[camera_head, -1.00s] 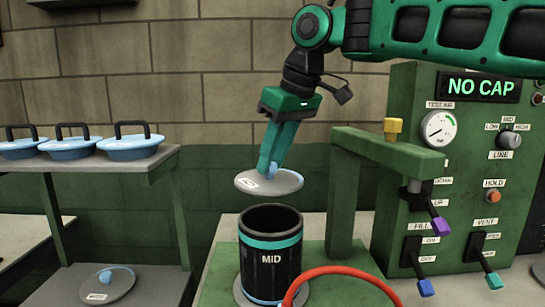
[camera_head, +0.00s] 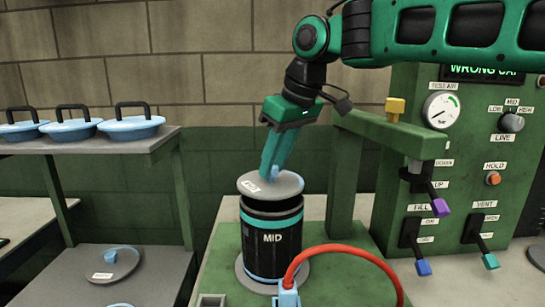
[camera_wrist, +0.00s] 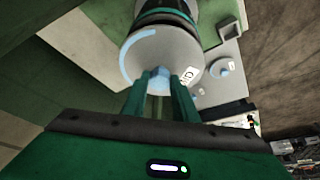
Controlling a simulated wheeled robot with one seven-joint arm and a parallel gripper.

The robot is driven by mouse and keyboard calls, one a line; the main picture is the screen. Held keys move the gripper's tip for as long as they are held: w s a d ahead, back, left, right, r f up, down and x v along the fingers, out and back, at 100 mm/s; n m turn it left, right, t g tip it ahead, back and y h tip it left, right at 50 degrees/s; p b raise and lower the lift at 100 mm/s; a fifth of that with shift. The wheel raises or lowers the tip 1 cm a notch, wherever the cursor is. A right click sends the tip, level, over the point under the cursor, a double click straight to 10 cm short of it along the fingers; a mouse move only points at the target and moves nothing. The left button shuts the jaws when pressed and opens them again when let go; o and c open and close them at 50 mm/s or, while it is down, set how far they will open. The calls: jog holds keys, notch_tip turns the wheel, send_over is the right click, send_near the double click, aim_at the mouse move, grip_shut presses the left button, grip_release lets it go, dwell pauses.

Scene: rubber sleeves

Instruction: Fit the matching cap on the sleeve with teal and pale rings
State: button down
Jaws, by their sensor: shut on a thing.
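The black sleeve (camera_head: 272,262) stands upright on a grey round base on the green bench. It has a teal ring near the top, another ring low down and a "MID" label. A grey disc cap (camera_head: 288,187) with a blue knob and a white tag lies over the sleeve's mouth; I cannot tell if it is fully seated. My gripper (camera_head: 272,174) is shut on the knob from above. In the wrist view the cap (camera_wrist: 178,50) shows a pale blue arc and its tag, and the sleeve (camera_wrist: 166,8) is partly hidden behind it.
Blue caps with black handles (camera_head: 135,128) sit on the upper shelf (camera_head: 150,147). Another grey cap (camera_head: 112,264) lies on the lower shelf. A green press frame (camera_head: 347,185) and a panel (camera_head: 480,130) stand right, its display (camera_head: 485,70) reading "WRONG CA", partly hidden. A red hose (camera_head: 350,250) curves in front.

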jog(key=shift+f, duration=1.15)
jog(key=c, duration=1.3)
grip_release()
jog(key=shift+f, duration=0.1)
jog(key=shift+c, duration=0.2)
